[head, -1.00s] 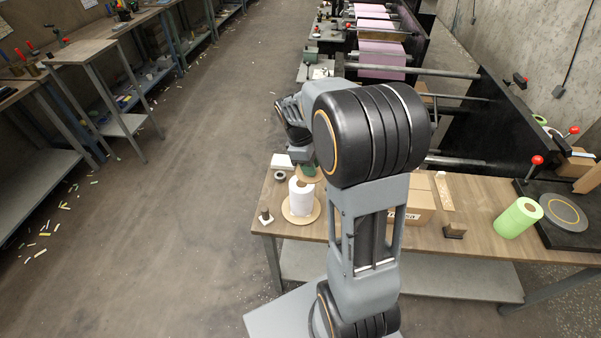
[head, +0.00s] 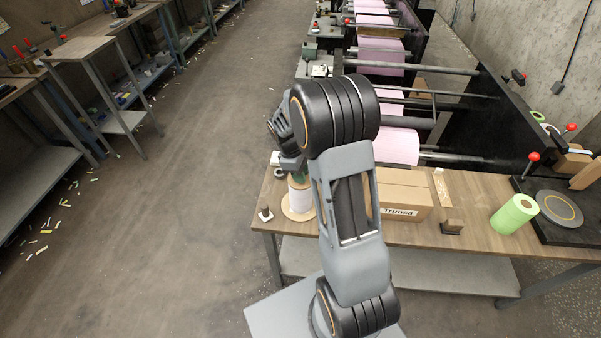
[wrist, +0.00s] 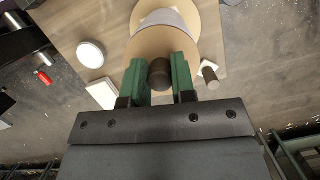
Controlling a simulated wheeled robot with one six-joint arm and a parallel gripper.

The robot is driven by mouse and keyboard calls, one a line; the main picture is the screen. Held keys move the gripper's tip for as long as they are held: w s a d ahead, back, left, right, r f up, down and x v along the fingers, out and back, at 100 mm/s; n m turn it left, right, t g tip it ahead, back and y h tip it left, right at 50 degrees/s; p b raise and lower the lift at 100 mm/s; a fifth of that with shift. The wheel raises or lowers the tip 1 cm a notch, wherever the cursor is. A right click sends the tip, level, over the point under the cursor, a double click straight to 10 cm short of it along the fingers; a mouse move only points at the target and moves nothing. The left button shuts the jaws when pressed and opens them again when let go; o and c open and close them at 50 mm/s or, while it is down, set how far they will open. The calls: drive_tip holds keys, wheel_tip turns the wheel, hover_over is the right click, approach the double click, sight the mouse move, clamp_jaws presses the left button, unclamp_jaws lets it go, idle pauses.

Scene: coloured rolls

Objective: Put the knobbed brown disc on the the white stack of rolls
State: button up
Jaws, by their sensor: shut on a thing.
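My gripper (wrist: 160,82) has green fingers shut on the dark brown knob (wrist: 160,70) of the tan-brown disc (wrist: 143,48). The disc is held off the table, knob toward the wrist camera. The white stack of rolls (wrist: 172,17) shows just beyond the disc in the wrist view, partly covered by it. In the head view the white stack (head: 299,201) stands upright on a wider tan base (head: 292,214) near the table's left end. My arm hides part of its right side. The gripper is around the stack's top there, mostly hidden by my arm; contact cannot be told.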

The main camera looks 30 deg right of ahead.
drive_tip(key=shift+f, duration=0.15)
drive_tip(key=o, duration=0.9)
drive_tip(key=b+v, duration=0.2)
drive_tip(key=v, duration=1)
drive_tip(key=shift+s+a+r+m+t+y, duration=0.35)
drive_tip(key=shift+s+a+r+m+t, duration=0.7)
drive_tip(key=shift+s, duration=1.8)
drive_tip(key=shift+s+a+r+m+t+y, duration=0.4)
drive_tip(key=shift+s+a+m+t, duration=0.85)
drive_tip(key=shift+s+m, duration=1.2)
drive_tip(key=shift+s+a+r+m+t+y, duration=0.5)
drive_tip(key=shift+s+a+m+t, duration=0.6)
drive_tip(key=shift+s, duration=2.2)
drive_tip(key=shift+r, duration=0.1)
